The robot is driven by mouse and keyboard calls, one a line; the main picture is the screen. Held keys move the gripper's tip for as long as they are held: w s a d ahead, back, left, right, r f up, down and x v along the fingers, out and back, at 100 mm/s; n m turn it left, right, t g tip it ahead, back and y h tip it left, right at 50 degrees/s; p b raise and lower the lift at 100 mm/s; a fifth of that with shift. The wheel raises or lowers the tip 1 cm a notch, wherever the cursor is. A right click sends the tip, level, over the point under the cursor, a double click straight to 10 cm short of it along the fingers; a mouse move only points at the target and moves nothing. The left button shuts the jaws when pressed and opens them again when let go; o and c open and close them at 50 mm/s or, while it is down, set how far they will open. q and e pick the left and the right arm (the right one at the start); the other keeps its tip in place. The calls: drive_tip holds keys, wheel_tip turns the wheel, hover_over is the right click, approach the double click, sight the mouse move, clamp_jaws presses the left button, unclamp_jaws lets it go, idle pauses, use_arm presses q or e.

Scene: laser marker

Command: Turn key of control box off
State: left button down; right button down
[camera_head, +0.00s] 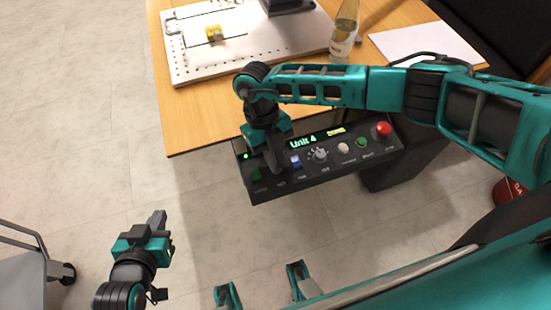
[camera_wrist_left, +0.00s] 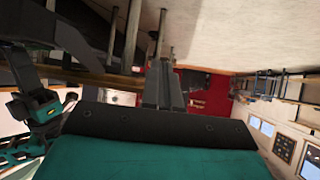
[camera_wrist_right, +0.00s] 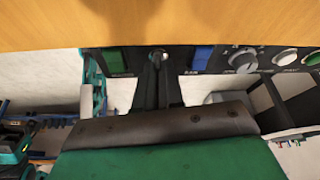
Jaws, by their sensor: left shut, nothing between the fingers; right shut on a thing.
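The black control box (camera_head: 318,178) hangs at the table's front edge, with a lit display (camera_head: 303,143) reading "Unit 4". My right gripper (camera_head: 274,168) reaches down onto its left part. In the right wrist view, the gripper's fingers (camera_wrist_right: 158,75) are shut on the key (camera_wrist_right: 158,53), between a green button (camera_wrist_right: 115,61) and a blue button (camera_wrist_right: 202,59). The fingers hide most of the key, so its angle cannot be told. My left gripper (camera_head: 158,220) is shut and empty over the floor, left of the box and apart from it.
On the wooden table (camera_head: 205,125) are a white plate (camera_head: 185,65) with a small yellow piece (camera_head: 214,34), a bottle (camera_head: 344,35) and a paper sheet (camera_head: 425,43). A grey cart (camera_head: 25,280) stands at lower left. A red emergency button (camera_head: 382,129) sits at the box's right end.

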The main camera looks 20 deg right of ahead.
drive_tip(key=n+h+b, duration=0.1)
drive_tip(key=n, duration=0.2)
drive_tip(key=shift+a+n+t, duration=0.1)
drive_tip(key=shift+n+t, duration=0.2)
drive_tip(key=shift+n+t+h+b, duration=0.45)
drive_tip(key=shift+n+b, duration=0.2)
drive_tip(key=shift+n, duration=0.65)
use_arm(q)
drive_tip(key=shift+w+d+f, duration=0.3)
drive_tip(key=shift+d+f, duration=0.2)
drive_tip(key=shift+r, duration=0.1)
use_arm(e)
drive_tip(key=shift+n, duration=0.3)
drive_tip(key=c, duration=1.3)
unclamp_jaws()
drive_tip(key=shift+o, duration=0.2)
drive_tip(key=shift+a, duration=0.1)
use_arm(q)
drive_tip(key=shift+a, duration=0.15)
use_arm(e)
drive_tip(key=v, duration=1.3)
